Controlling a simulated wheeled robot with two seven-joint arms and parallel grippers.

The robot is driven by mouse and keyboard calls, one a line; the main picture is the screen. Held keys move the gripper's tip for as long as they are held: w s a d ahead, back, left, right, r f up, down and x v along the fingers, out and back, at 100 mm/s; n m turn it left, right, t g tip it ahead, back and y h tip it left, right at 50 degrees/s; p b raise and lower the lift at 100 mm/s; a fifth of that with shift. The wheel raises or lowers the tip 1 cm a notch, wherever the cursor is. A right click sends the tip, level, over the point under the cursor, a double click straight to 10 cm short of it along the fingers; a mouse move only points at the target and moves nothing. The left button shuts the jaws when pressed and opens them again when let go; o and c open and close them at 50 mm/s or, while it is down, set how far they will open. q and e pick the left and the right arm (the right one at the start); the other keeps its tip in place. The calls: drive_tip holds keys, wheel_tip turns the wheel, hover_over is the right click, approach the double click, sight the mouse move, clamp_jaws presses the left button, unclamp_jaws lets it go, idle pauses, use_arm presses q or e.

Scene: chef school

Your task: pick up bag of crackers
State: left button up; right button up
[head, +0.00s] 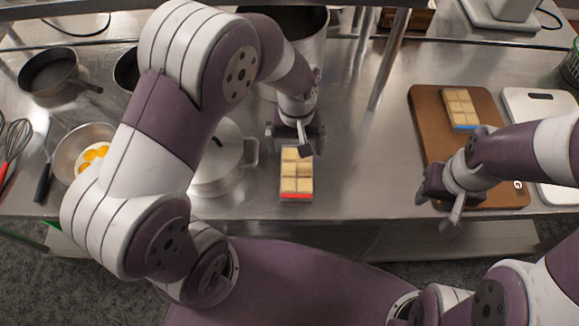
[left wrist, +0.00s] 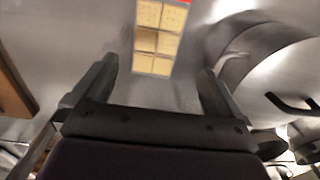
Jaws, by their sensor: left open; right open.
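A bag of crackers (head: 296,175) with a red end lies on the steel counter in the middle of the head view. It also shows in the left wrist view (left wrist: 157,40), ahead of and between the fingers. My left gripper (head: 298,150) is open above the far end of this bag, apart from it as far as I can see. A second bag of crackers (head: 461,108) with a blue end lies on a brown cutting board (head: 428,112) at the right. My right gripper (head: 440,205) is open and empty near the counter's front edge, left of the board's near end.
A lidded pot (head: 217,165) stands just left of the red-ended bag. A tall pot (head: 308,50) stands behind my left gripper. A bowl (head: 70,150) and a pan (head: 47,75) are at the left. The counter (head: 365,165) between the red-ended bag and board is clear.

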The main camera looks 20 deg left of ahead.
sight(297, 170)
use_arm(q)
drive_tip(key=f, duration=0.3)
drive_tip(key=shift+s+d+f+p, duration=0.25)
drive_tip(key=shift+d+f+p, duration=0.05)
drive_tip(key=shift+d+f, duration=0.1)
drive_tip(key=f, duration=0.2)
drive_tip(key=f+p, duration=0.1)
drive_tip(key=f, duration=0.3)
drive_tip(key=shift+w+a+f+p, duration=0.2)
drive_tip(key=shift+w+f+p, duration=0.1)
drive_tip(key=shift+p, duration=0.1)
drive_tip(key=shift+d+f, duration=0.1)
drive_tip(key=shift+f, duration=0.3)
drive_tip(key=c, duration=0.8)
use_arm(e)
drive_tip(key=r, duration=0.2)
drive_tip(key=shift+d+r, duration=0.2)
drive_tip(key=shift+r, duration=0.1)
